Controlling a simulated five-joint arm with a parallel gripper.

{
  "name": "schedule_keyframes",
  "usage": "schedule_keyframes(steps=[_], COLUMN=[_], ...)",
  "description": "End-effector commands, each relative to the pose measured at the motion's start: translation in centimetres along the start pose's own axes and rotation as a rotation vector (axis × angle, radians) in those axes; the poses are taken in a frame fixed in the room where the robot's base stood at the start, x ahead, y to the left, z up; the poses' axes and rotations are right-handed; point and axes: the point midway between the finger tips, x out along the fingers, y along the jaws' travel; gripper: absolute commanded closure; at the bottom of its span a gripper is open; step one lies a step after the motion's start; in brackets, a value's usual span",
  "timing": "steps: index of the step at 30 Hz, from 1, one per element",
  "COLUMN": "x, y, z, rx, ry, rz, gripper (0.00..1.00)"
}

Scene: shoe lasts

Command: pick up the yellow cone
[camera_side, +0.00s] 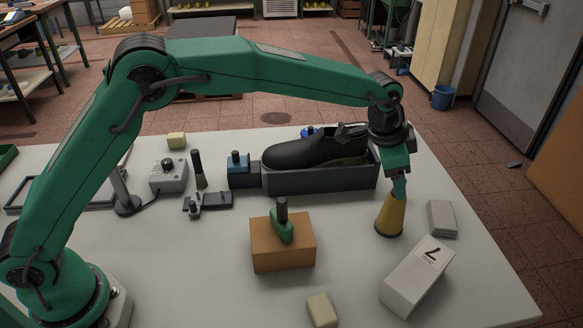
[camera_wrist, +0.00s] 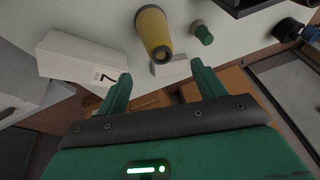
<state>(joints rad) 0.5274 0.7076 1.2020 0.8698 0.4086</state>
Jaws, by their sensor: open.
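The yellow cone (camera_side: 390,214) stands upright on the pale table, right of the shoe tray, with a dark rim at its base. My gripper (camera_side: 399,188) is close above it, its fingers overlapping the cone's top in the side view. Contact cannot be told there. In the wrist view the cone (camera_wrist: 152,30) lies beyond the fingertips, not between them. My gripper (camera_wrist: 161,70) is open and empty there, with two green fingers spread apart.
A white box marked 7 (camera_side: 417,276) and a grey block (camera_side: 441,218) stand near the cone. A black shoe (camera_side: 315,152) lies over a dark tray (camera_side: 320,181) behind. An orange block (camera_side: 283,252) sits left, with bare table between.

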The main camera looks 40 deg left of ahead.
Motion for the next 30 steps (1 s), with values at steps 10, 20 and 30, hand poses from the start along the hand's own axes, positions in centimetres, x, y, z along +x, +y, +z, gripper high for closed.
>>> schedule_keyframes(steps=[10,20,30], x=[2.4,3.1,6.8], y=[0.0,0.0,0.0], z=[0.1,0.1,0.1], rx=[-0.001,-0.002,-0.002], ry=[-0.002,-0.002,-0.003], rz=[0.001,0.001,0.001], gripper=[0.31,0.31,0.31])
